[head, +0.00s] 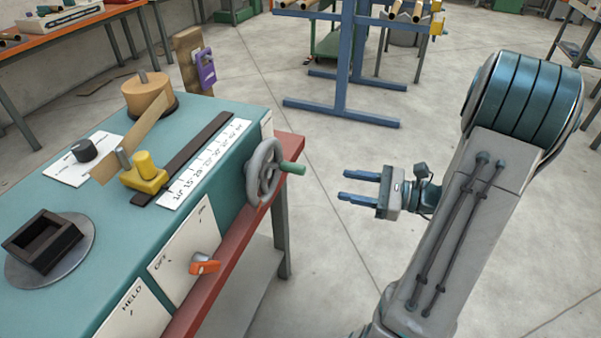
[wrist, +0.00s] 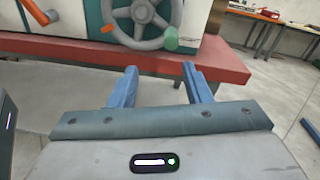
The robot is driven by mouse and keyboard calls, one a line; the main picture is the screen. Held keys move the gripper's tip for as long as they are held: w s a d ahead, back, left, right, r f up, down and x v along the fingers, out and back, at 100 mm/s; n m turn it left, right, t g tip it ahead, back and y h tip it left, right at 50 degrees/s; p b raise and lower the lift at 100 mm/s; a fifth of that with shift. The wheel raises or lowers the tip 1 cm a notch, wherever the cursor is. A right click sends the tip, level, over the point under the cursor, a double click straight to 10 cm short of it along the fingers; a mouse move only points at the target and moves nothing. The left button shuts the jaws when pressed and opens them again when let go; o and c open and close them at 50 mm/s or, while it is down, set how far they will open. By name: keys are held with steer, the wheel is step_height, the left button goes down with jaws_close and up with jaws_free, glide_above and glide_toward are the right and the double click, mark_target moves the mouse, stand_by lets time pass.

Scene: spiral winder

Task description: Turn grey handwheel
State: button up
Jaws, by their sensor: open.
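The grey handwheel (head: 259,171) is a spoked wheel on the right end of the teal machine, with a green handle (head: 292,168) sticking out from its rim to the right. In the wrist view the handwheel (wrist: 141,14) is at the top centre, cut off by the upper edge, with its green handle (wrist: 171,38) at the lower right of the rim. My gripper (head: 341,186) is to the right of the handwheel, apart from it, with its blue fingers pointing toward it. In the wrist view my gripper (wrist: 160,76) is open, with nothing between its fingers.
The machine stands on a red-edged bench (head: 236,262). An orange switch lever (head: 204,264) is on its front panel. A blue rack (head: 345,70) stands behind on the floor. The concrete floor around my gripper is clear.

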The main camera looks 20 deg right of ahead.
mark_target(305, 171)
steer(key=shift+m+t, duration=0.4)
steer(key=shift+t, duration=0.1)
steer(key=x, duration=0.8)
steer(key=w+x, duration=0.1)
steer(key=x, duration=0.3)
steer(key=shift+w+f, duration=0.2)
steer(key=shift+w, duration=0.05)
jaws_close()
